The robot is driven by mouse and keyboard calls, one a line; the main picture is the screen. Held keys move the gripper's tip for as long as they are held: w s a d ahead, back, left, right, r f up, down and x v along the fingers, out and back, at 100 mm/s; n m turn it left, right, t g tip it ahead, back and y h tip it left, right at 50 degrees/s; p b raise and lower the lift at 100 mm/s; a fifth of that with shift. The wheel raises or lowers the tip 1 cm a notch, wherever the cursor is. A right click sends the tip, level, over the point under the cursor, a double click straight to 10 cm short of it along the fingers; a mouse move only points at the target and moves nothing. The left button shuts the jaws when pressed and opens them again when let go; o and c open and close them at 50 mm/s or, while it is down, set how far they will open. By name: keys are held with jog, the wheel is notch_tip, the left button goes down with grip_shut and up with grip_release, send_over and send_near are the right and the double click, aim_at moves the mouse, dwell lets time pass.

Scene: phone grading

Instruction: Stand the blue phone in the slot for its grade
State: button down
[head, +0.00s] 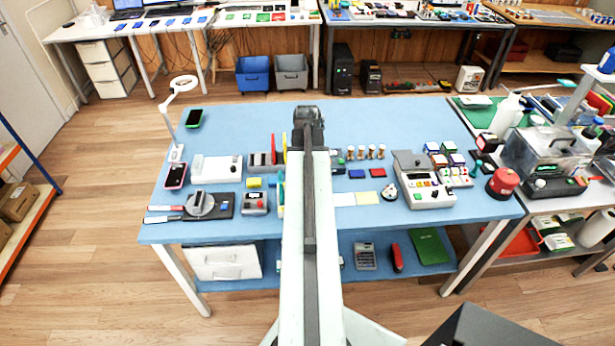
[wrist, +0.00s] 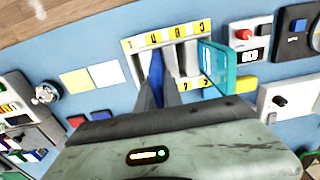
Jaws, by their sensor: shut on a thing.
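My gripper (wrist: 163,88) is shut on the blue phone (wrist: 156,76), which shows edge-on as a narrow blue strip in the wrist view. In the head view my arm hides the blue phone and most of the rack.
Two pale notes (wrist: 90,78) lie left of the rack in the wrist view. A grey box with a red button (wrist: 250,35) stands to its right. The blue table (head: 400,120) holds tools and devices on both sides; its back strip is mostly clear.

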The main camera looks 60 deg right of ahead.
jog(key=shift+f, duration=0.1)
dwell(0.3)
jog(key=shift+f+b, duration=0.45)
jog(key=shift+b, duration=0.05)
jog(key=c, duration=1.4)
grip_release()
jog(key=o, duration=0.3)
jog(key=shift+r, duration=0.1)
jog(key=shift+s+r+p, duration=0.1)
jog(key=shift+r+p, duration=0.6)
jog(key=shift+p, duration=0.1)
